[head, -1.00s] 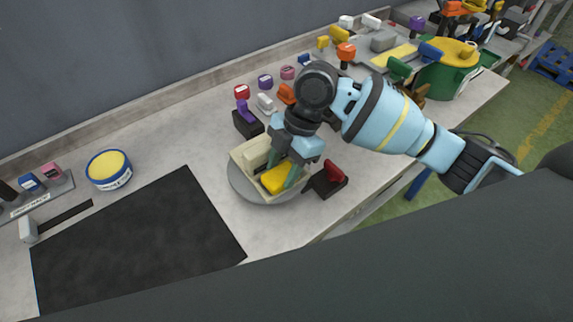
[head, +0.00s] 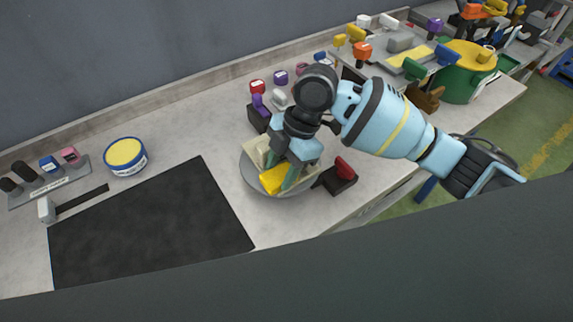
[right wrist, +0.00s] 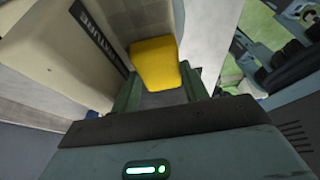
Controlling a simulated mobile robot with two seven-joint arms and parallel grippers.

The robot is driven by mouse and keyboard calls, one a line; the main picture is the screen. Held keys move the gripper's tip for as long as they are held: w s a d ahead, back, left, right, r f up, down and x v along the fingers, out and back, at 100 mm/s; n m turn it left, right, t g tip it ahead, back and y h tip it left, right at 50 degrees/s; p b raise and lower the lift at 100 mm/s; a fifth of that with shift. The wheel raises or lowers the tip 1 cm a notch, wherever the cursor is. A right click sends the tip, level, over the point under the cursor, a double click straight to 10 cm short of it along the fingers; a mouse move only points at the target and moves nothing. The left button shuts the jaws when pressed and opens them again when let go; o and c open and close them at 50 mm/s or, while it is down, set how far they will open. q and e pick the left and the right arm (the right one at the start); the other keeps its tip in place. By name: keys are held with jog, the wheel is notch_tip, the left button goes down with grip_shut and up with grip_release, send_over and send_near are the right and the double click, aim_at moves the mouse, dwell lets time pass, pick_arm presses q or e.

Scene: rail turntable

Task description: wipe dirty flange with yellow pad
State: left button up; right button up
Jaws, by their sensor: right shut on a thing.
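The yellow pad (head: 273,180) is between the green fingertips of my right gripper (head: 281,178), which is shut on it. The right wrist view also shows the pad (right wrist: 154,63) between the fingers, close to a cream block with a black lettered label (right wrist: 82,30). In the head view the cream rail piece (head: 257,151) stands on a round grey turntable (head: 249,181). My gripper and the pad are over its near side. I cannot tell whether the pad touches the flange. The flange's dirt cannot be made out. My left gripper is not in view.
A black-and-red block (head: 341,175) sits right of the turntable. A purple-handled block (head: 259,110) and small coloured pieces stand behind. A black mat (head: 150,225), a blue-and-yellow tin (head: 125,156) and a labelled rack (head: 50,182) lie left. A green bin (head: 463,75) stands far right.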

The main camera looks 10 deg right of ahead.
jog(key=shift+d, duration=0.1)
jog(key=shift+w+d+f, duration=0.1)
jog(key=shift+w+d, duration=0.05)
jog(key=shift+d, duration=0.3)
jog(key=shift+w+d+f, duration=0.1)
jog(key=shift+d, duration=0.35)
jog(key=shift+d, duration=0.15)
jog(key=shift+w+d, duration=0.2)
jog(key=shift+d, duration=0.25)
jog(key=shift+w+d, duration=0.2)
jog(key=shift+d, duration=0.25)
jog(key=shift+d+r, duration=0.1)
jog(key=shift+w+d+r, duration=0.15)
jog(key=shift+w+d, duration=0.2)
jog(key=shift+d, duration=0.35)
jog(key=shift+d, duration=0.1)
